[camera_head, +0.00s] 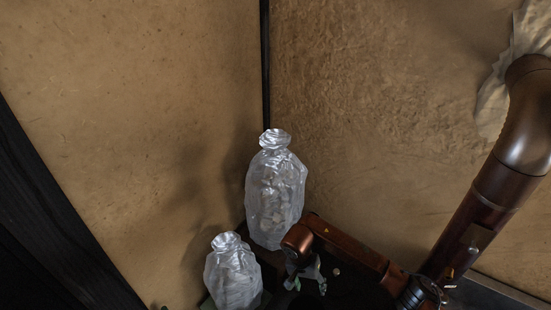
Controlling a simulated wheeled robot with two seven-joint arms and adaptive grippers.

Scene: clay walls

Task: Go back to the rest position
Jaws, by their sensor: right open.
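My right arm comes in from the right, bends low in the picture and reaches left. My right gripper (307,283) hangs at its end, fingers pointing down, open, with nothing visible between the fingertips. My left gripper is not in view.
A smaller vase (232,275) of the same look stands front left of the taller one. Clay walls (150,110) meet at a dark corner post (265,60) behind. A dark beam (60,220) slants at left. A pale crumpled thing (492,100) is behind my arm.

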